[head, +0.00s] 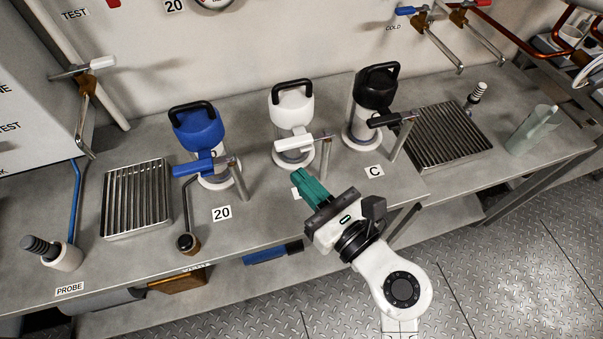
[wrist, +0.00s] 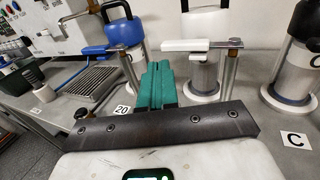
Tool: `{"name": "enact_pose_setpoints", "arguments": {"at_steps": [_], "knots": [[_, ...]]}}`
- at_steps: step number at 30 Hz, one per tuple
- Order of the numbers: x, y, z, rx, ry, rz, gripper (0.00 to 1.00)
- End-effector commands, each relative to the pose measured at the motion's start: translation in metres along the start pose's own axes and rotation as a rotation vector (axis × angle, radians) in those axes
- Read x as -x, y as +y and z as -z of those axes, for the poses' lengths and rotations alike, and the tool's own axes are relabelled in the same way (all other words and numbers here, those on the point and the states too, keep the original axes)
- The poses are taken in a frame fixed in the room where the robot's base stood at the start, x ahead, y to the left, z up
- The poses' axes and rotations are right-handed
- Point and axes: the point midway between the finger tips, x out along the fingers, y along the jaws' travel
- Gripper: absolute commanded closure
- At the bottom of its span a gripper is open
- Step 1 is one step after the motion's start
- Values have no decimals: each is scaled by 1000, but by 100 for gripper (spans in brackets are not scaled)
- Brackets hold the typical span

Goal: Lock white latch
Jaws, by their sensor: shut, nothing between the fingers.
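The white latch (head: 294,144) is a white bar in front of the white-topped cylinder (head: 291,107), in the middle of three on the bench. In the wrist view the white latch (wrist: 186,45) reaches left from a metal post (wrist: 229,68) on its right. My gripper (head: 301,178), with green fingers, is in front of the latch and below it, over the bench's front part. In the wrist view my gripper (wrist: 160,70) is shut and empty, its fingertips just below and left of the latch. They look apart from it; exact distance is hard to tell.
A blue cylinder with a blue latch (head: 194,168) stands to the left, and a black cylinder with a black latch (head: 384,119) to the right. Metal posts stand beside each. A slatted metal tray (head: 137,198) lies at left, another (head: 446,135) at right.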

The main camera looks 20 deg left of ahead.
Motion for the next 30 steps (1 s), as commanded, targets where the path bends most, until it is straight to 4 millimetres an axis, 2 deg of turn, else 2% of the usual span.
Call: {"name": "enact_pose_setpoints", "arguments": {"at_steps": [18,30], "knots": [[75,31,2,-1,1,1,100],[81,32,-1,-4,-3,5,100]]}}
